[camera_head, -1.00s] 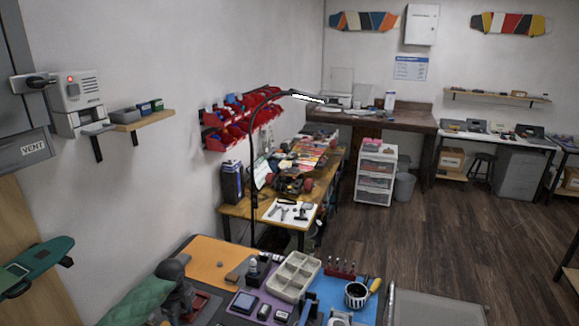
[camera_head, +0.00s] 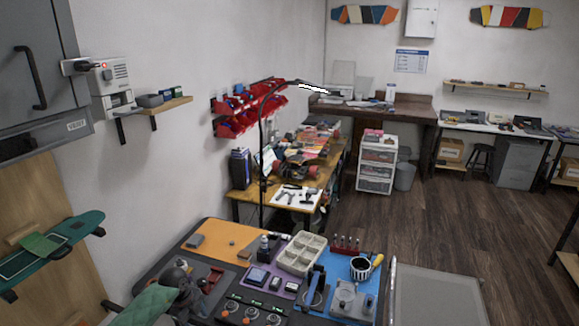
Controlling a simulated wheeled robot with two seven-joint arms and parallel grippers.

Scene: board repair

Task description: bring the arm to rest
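Neither of my arms nor grippers can be seen in the head view. The nearest workbench (camera_head: 160,262) stands at the bottom of the view, with an orange mat (camera_head: 222,240) and a blue mat (camera_head: 338,268) on it. A pale compartment tray (camera_head: 301,253), a striped cup (camera_head: 360,267) and a row of red-handled tools (camera_head: 345,243) stand on this bench. A dark grey device (camera_head: 178,285) and a green quilted piece (camera_head: 145,306) are at its left end.
A lamp (camera_head: 262,150) rises behind the bench. A second bench (camera_head: 240,205) stands beyond. Open wooden floor (camera_head: 440,225) lies at the right.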

